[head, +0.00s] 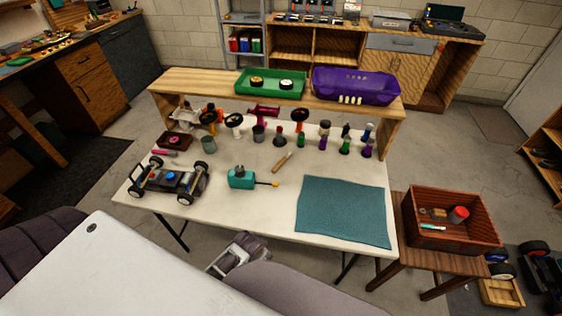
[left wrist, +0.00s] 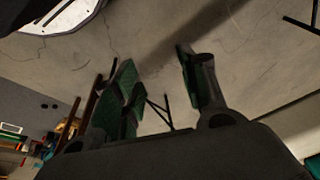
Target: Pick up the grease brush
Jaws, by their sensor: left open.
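A small tool with a wooden handle, which looks like the grease brush (head: 282,161), lies at a slant on the white table (head: 255,215), near its middle. Its bristles are too small to make out. My left gripper (left wrist: 160,88) shows in the left wrist view with its two green-padded fingers apart and nothing between them. Bare floor lies beyond the fingers, away from the brush. I cannot make out the left gripper in the head view.
A teal tool (head: 241,178) with an orange-tipped rod lies left of the brush, and a toy car (head: 172,183) stands farther left. Several bottles line the back. A teal mat (head: 343,211) covers the right front. A wooden crate (head: 452,237) stands on a stool at the right.

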